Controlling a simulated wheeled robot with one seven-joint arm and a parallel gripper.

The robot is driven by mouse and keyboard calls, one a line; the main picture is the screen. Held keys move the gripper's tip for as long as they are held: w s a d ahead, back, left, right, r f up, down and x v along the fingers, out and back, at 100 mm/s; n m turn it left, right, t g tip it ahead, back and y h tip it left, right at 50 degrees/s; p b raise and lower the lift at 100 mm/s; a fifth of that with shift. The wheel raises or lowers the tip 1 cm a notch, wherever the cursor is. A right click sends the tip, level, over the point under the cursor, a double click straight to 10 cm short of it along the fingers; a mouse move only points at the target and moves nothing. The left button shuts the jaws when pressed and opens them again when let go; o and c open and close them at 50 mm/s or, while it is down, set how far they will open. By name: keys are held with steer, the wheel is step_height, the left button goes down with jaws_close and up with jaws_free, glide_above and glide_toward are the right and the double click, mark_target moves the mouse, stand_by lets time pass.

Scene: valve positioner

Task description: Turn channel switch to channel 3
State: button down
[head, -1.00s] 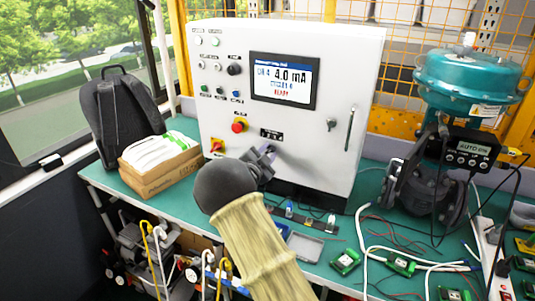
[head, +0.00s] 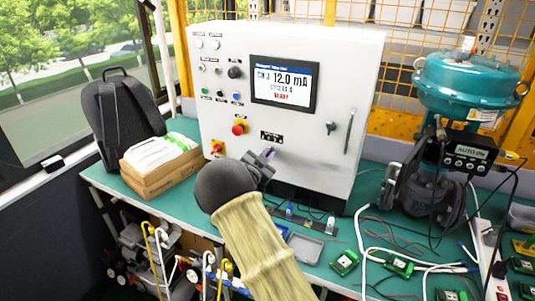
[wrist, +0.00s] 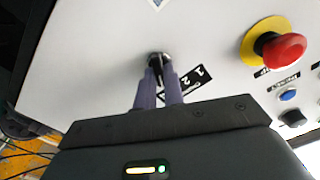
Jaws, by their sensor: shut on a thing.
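The channel switch is a small dark knob (wrist: 157,58) on the white cabinet front, with a black numbered label beside it in the wrist view; 1 and 2 are readable on it. My gripper (wrist: 160,78) is shut on the knob, one purple-grey finger on each side. In the head view my gripper (head: 267,154) is at the cabinet's lower middle, just below the black label (head: 271,137), and hides the knob. The cabinet's display (head: 283,82) reads 12.0 mA; its channel digit is too blurred to read surely.
A red emergency button (wrist: 284,50) on a yellow ring stands right of the knob in the wrist view. A teal valve actuator (head: 470,78) and green circuit boards are to the right.

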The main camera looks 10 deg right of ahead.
steer(key=shift+n+p, duration=0.55)
steer(key=shift+n, duration=0.75)
steer(key=shift+a, duration=0.1)
steer(key=c, duration=1.5)
jaws_free()
steer(key=b+v, duration=0.2)
steer(key=v, duration=1.5)
steer(key=shift+s, duration=0.15)
steer(key=shift+r, duration=0.1)
